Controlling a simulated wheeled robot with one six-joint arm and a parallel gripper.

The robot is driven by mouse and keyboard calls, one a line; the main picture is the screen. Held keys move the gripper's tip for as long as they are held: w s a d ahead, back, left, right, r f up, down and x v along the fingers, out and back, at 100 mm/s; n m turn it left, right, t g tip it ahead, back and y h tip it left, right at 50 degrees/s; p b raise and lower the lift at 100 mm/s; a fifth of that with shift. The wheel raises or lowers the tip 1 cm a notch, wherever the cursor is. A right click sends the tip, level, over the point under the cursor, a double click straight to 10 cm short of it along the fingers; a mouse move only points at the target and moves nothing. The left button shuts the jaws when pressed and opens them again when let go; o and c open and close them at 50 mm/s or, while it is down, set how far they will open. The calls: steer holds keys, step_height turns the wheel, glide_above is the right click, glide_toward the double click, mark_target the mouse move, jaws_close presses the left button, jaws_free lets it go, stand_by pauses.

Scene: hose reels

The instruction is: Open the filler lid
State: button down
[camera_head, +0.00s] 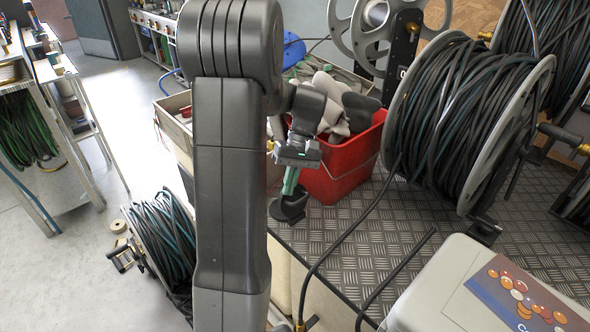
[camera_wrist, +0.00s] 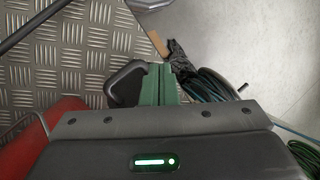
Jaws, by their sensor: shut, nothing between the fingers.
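My gripper (camera_head: 290,184) has green fingers that point down beside the red bucket. The fingers also show in the wrist view (camera_wrist: 159,84), closed together with nothing between them. A black, rounded cap-like part (camera_head: 288,208), which looks like the filler lid, is just below the fingertips at the edge of the metal deck. In the wrist view this black part (camera_wrist: 125,84) lies directly left of the fingers. I cannot tell whether they touch, or whether the lid is open or closed.
The red bucket (camera_head: 345,172) holding grey items stands right behind the gripper. A large hose reel (camera_head: 460,125) is on the patterned deck (camera_head: 350,240) to the right. A pale box (camera_head: 445,290) is at front right. Another reel (camera_head: 165,240) stands low at left.

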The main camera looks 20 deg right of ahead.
mark_target(303, 198)
steer(key=w+r+n+g+h+p, duration=0.3)
steer(key=w+r+n+h+p, duration=0.2)
steer(key=w+h, duration=0.15)
steer(key=x, duration=1)
steer(key=shift+w+d, duration=0.2)
steer(key=shift+d, duration=0.05)
steer(key=shift+s+d, duration=0.35)
steer(key=shift+s, duration=0.5)
steer(key=shift+r, duration=0.15)
steer(key=v, duration=1.3)
steer(key=shift+w+r+p, duration=0.15)
steer(key=shift+r+p, duration=0.15)
steer(key=shift+f, duration=0.1)
